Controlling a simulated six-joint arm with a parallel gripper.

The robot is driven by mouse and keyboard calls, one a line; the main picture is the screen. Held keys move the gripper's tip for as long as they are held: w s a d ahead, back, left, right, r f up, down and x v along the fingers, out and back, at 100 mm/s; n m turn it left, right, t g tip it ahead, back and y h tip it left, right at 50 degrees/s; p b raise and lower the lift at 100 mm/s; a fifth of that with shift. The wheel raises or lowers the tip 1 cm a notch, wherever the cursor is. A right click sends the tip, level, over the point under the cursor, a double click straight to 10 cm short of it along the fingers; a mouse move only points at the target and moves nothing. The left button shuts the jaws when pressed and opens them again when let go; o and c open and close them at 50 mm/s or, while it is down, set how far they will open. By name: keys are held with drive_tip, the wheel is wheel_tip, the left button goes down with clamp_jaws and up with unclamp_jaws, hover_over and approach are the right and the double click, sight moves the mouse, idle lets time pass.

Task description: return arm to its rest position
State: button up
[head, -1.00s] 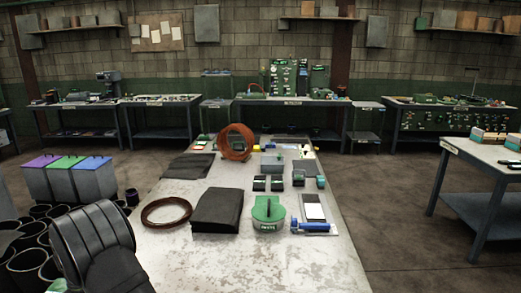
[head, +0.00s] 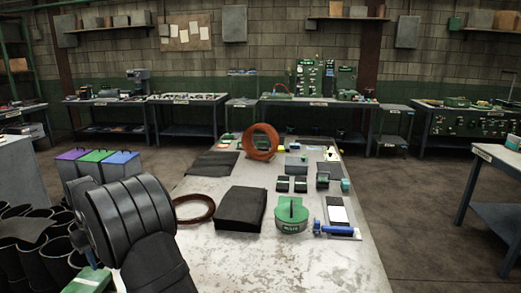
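My arm shows in the head view as a thick, ribbed black link (head: 130,220) at the lower left, in front of the table's near left corner. My gripper is not in view, so I cannot see whether it holds anything. Several black open-topped rubber sleeves (head: 38,262) stand on the floor at the lower left, partly hidden by my arm. A dark flat piece (head: 25,229) lies over some of them.
The long worktable (head: 250,270) holds a brown ring (head: 192,209), a standing orange roll (head: 261,142), a black folded sheet (head: 240,208), a green-lidded container (head: 291,214) and a blue-handled tool (head: 334,229). Three lidded bins (head: 121,163) stand left. Floor (head: 420,220) is clear right.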

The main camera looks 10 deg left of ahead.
drive_tip(key=f, duration=1.1)
drive_tip(key=d+f, duration=0.1)
drive_tip(key=f, duration=0.5)
drive_tip(key=shift+w+f, duration=0.1)
drive_tip(key=shift+f, duration=0.1)
drive_tip(key=d, duration=0.9)
drive_tip(key=shift+d+r, duration=0.1)
drive_tip(key=shift+d, duration=0.3)
wheel_tip(320, 180, up, 17)
drive_tip(key=a+n, duration=0.4)
drive_tip(key=a, duration=0.2)
drive_tip(key=shift+f, duration=0.3)
drive_tip(key=shift+o, duration=0.2)
drive_tip(key=shift+a, duration=0.1)
